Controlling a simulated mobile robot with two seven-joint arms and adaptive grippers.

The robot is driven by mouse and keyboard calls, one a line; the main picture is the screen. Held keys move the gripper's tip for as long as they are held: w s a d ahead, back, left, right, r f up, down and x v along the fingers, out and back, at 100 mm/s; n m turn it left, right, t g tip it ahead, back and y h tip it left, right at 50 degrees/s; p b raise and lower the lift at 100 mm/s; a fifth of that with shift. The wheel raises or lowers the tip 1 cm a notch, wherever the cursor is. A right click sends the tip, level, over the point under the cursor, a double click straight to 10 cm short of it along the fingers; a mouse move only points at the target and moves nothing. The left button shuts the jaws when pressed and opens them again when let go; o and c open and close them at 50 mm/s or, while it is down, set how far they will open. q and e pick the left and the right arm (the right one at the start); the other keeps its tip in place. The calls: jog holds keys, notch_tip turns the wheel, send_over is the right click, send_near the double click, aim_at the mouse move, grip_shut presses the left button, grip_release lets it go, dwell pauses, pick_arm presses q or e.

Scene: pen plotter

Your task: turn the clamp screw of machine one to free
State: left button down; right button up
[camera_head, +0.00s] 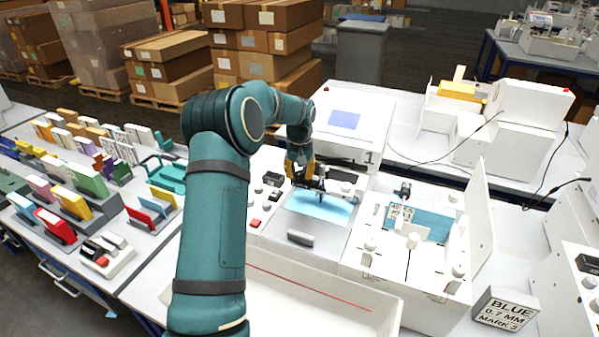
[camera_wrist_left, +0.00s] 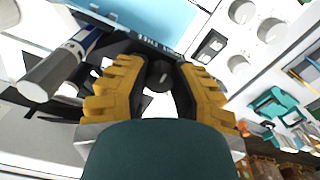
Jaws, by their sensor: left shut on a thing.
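Machine one (camera_head: 342,118) is white with a small blue screen and a black "1" on its front. A light blue sheet (camera_head: 322,206) lies on its bed. My left gripper (camera_head: 308,183) is at its dark carriage, above the sheet. In the left wrist view the yellow-padded fingers of my left gripper (camera_wrist_left: 160,78) are shut on the black clamp screw (camera_wrist_left: 159,74), a round knob with a pale mark. A grey and blue pen-like cylinder (camera_wrist_left: 58,73) is beside it at the left. The head view hides the screw behind the gripper. My right gripper is out of view.
A white trough (camera_head: 330,298) holding a thin red rod is in front. A sign (camera_head: 505,310) reads "BLUE 0.7 MM MARK 3". Racks of coloured blocks (camera_head: 75,205) fill the left table.

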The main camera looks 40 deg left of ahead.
aim_at(300, 173)
pick_arm(q)
jog(key=n+p, duration=0.1)
jog(key=n, duration=0.3)
jog(key=shift+d+f+n, duration=0.1)
jog(key=shift+n, duration=0.2)
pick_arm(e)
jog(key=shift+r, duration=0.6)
pick_arm(q)
jog(key=shift+n+p, duration=0.5)
jog(key=shift+n, duration=1.7)
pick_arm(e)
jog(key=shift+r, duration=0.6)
pick_arm(q)
jog(key=shift+d, duration=0.1)
jog(key=c, duration=0.7)
grip_release()
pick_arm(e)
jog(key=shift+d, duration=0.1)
pick_arm(q)
jog(key=shift+w+r, duration=0.1)
jog(key=shift+r, duration=0.3)
notch_tip(300, 173, up, 11)
jog(key=shift+r, duration=0.15)
